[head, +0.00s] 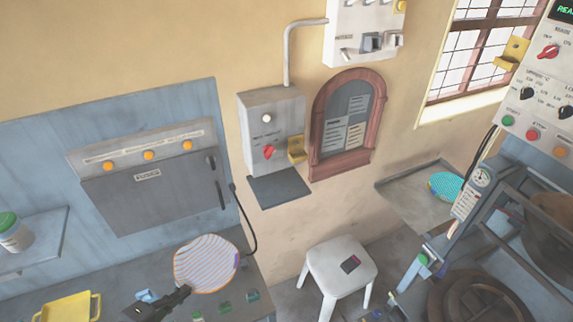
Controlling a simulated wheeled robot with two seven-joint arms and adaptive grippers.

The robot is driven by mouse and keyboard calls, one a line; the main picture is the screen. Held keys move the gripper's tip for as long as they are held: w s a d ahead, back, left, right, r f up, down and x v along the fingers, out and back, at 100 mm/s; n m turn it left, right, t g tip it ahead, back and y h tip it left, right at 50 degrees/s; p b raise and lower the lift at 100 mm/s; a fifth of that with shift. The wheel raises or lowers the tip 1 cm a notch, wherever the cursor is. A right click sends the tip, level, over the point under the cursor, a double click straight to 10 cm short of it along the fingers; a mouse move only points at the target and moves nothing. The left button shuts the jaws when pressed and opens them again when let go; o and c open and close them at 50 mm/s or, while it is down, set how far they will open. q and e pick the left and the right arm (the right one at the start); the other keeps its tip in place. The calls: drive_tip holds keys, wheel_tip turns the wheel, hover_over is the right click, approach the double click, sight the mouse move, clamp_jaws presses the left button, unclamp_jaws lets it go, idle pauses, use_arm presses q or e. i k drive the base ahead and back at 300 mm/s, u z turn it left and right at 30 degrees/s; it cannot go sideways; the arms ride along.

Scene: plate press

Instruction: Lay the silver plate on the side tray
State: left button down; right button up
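My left gripper (184,292) comes in from the bottom left, with its fingers at the lower left rim of a round pale plate (205,262) with thin orange and purple stripes. The fingers look shut on that rim, and the plate faces the camera. No plain silver plate shows; this pale striped one is the nearest match. A grey side tray (405,196) with a raised rim stands by the wall at the right. A teal patterned plate (444,186) lies at its right end. My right gripper is not in view.
A white stool (340,266) with a small dark item on it stands between the left counter and the side tray. The press frame (480,250) is at the right. A yellow tray (68,307) and a green-lidded jar (14,233) are at the left.

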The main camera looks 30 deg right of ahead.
sight(417, 203)
drive_tip(key=z, duration=1.85)
